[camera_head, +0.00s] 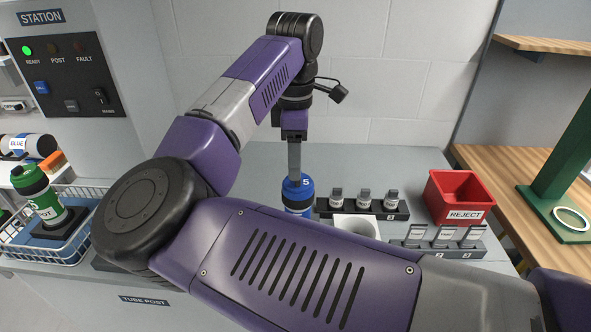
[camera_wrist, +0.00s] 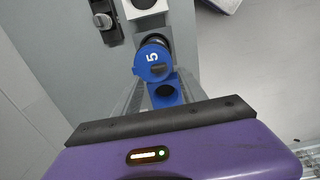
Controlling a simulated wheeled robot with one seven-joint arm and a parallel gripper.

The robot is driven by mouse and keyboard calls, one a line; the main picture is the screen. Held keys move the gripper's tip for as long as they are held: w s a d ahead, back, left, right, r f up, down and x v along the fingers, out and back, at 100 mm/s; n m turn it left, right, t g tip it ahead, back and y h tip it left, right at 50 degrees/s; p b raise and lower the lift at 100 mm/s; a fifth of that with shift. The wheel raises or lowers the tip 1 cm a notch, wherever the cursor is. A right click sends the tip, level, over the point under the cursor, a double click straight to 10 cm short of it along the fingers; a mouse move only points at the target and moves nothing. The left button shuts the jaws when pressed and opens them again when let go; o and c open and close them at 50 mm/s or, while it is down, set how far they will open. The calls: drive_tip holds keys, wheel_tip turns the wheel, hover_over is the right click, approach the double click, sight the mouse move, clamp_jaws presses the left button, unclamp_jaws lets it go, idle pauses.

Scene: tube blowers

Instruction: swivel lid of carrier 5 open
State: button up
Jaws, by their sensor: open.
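Carrier 5 (camera_head: 297,194) is a blue cylinder standing upright on the grey bench, partly hidden by my arm. Its blue lid with a white 5 shows in the wrist view (camera_wrist: 152,60). A dark round part shows at the lid's far edge; I cannot tell whether it is the carrier's mouth. A blue piece with a dark round hollow (camera_wrist: 165,92) lies on the near side of the lid. My gripper (camera_head: 294,174) points down at the top of the carrier. Its grey fingers are open, one on each side of the blue parts; contact is unclear.
Another rack (camera_head: 440,252) and a red REJECT bin (camera_head: 460,196) are farther right.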

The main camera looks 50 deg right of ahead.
drive_tip(key=shift+f+p, duration=0.35)
drive_tip(key=shift+f, duration=1.6)
clamp_jaws()
